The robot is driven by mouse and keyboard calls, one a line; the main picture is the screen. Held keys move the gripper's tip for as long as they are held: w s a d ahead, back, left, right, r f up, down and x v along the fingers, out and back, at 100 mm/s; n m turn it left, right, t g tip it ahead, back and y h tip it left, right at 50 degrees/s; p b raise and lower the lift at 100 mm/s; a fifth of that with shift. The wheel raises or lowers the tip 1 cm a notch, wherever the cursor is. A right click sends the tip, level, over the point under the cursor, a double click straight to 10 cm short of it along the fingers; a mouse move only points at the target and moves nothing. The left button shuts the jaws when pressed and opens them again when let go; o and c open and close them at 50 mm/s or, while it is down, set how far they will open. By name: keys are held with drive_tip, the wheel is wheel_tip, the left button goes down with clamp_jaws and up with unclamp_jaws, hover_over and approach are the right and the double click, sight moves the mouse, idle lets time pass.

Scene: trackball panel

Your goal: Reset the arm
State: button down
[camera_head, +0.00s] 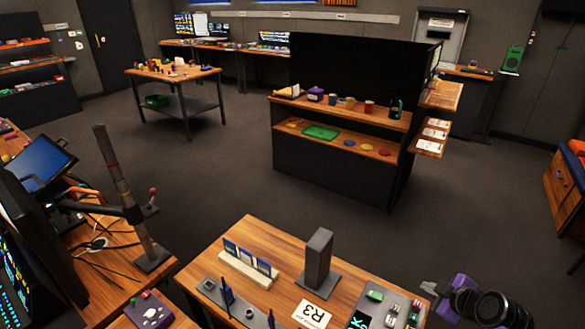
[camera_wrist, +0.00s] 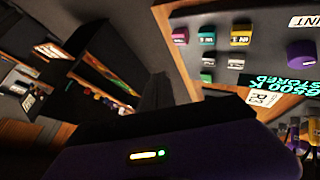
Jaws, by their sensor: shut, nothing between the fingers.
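My arm (camera_head: 485,303), purple and black, shows at the bottom right of the head view, beside the table's right edge. In the wrist view my gripper (camera_wrist: 160,88) shows as dark fingers close together above its purple housing with a lit strip. It is shut and empty, apart from anything I can see. The trackball panel (camera_wrist: 275,58) is at the upper right of the wrist view, turned over in the picture. In the head view the panel (camera_head: 387,308) sits at the table's front right, partly cut off.
The wooden table (camera_head: 215,258) also bears a dark upright block (camera_head: 318,258), a rack of blue-and-white cards (camera_head: 247,262) and an R3 label (camera_head: 312,314). A post (camera_head: 125,195) and a monitor (camera_head: 35,162) stand at left. A shelf unit (camera_head: 335,172) stands behind, with open floor between.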

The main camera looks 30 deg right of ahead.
drive_tip(key=shift+d, duration=0.1)
drive_tip(key=d+r+m+t+h, duration=0.1)
drive_tip(key=d+r+m+h, duration=0.25)
drive_tip(key=r+m, duration=0.2)
drive_tip(key=s+a+r+m+t+b, duration=0.1)
drive_tip(key=a+r+t, duration=0.15)
drive_tip(key=a, duration=0.65)
drive_tip(key=s+a+r+t, duration=0.15)
drive_tip(key=a+r, duration=0.25)
drive_tip(key=a, duration=0.5)
drive_tip(key=s+a+n+y, duration=0.1)
drive_tip(key=s+a, duration=0.3)
drive_tip(key=a, duration=0.4)
drive_tip(key=s+a+r+t+y+b, duration=0.1)
drive_tip(key=s+a+y, duration=0.3)
drive_tip(key=a, duration=0.4)
drive_tip(key=s+a+n+y+b, duration=0.1)
drive_tip(key=s+a+y, duration=0.1)
drive_tip(key=s+a, duration=0.3)
drive_tip(key=a, duration=0.3)
drive_tip(key=shift+s+a+r+n+t, duration=0.15)
drive_tip(key=shift+s+r+n+t, duration=0.15)
drive_tip(key=shift+r+n, duration=0.1)
